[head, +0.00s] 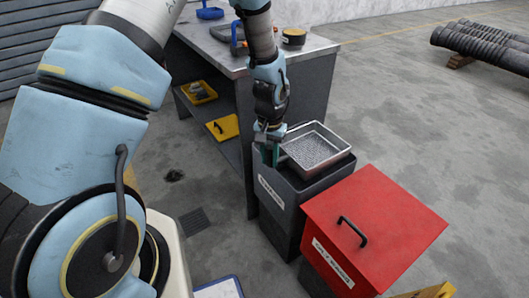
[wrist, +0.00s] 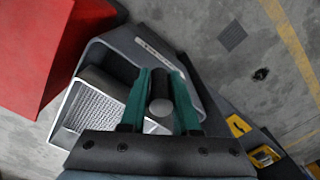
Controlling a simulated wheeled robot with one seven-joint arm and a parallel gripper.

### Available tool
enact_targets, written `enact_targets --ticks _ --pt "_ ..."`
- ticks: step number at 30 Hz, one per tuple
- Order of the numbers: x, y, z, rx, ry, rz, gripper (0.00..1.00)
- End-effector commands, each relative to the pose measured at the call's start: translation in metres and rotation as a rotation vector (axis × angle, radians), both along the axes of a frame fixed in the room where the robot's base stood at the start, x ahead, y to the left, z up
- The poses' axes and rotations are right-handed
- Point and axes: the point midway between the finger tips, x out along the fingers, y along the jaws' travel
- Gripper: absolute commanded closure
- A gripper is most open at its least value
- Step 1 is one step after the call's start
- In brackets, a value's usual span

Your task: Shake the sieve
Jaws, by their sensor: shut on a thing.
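The sieve (head: 312,150) is a shallow rectangular metal tray with a mesh floor. It is over the open top of the grey bin (head: 283,222); I cannot tell whether it rests on the rim or hangs just above it. My gripper (head: 270,155) is at the sieve's left side, its green fingers pointing down. In the wrist view, the fingers (wrist: 160,76) are on both sides of a round grey handle end (wrist: 161,107), and the sieve mesh (wrist: 95,113) is to their left. The gripper is shut on the sieve's handle. The bin's inside is mostly hidden.
A red box with a black-handled lid (head: 375,215) stands close on the right of the bin. A grey workbench (head: 300,75) stands behind, with a yellow tray (head: 198,92) and a yellow lid (head: 223,127) on its lower shelf. Black ribbed pipes (head: 485,45) lie far right.

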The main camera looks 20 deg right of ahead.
Motion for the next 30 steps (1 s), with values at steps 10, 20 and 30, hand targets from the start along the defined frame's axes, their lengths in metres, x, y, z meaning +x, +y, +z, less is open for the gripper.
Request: enact_targets --ticks 10,20,30 --pt "-0.003 0.001 -0.003 0.005 0.006 0.000 0.53" --pt "-0.002 0.000 -0.001 0.001 0.004 -0.001 0.43" --pt "-0.001 -0.001 0.044 -0.003 0.000 0.000 0.43"
